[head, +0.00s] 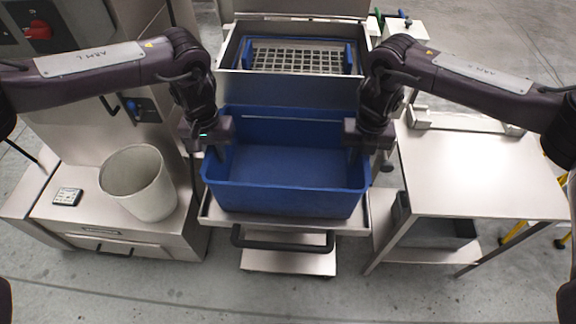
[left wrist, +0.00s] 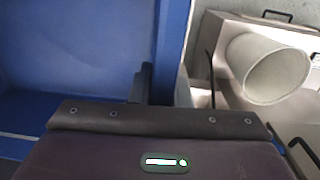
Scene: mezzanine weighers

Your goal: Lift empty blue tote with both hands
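The blue tote (head: 290,199) is open-topped and looks empty. It stands level on a metal cart (head: 215,212) in the middle of the head view; its left wall and floor also show in the left wrist view (left wrist: 70,50). My left gripper (head: 217,151) is at the tote's left wall, with a dark finger down inside it. In the left wrist view that finger (left wrist: 142,84) stands beside the wall. My right gripper (head: 356,155) is at the right wall, one finger inside. The outer fingers are not clear, so I cannot tell whether either gripper is clamped.
A grey bin (head: 138,183) stands on a metal unit at the left. A steel side table (head: 482,172) is close on the right. Behind the tote is an opened steel box with a grid (head: 299,58). The cart's black handle (head: 283,246) faces me.

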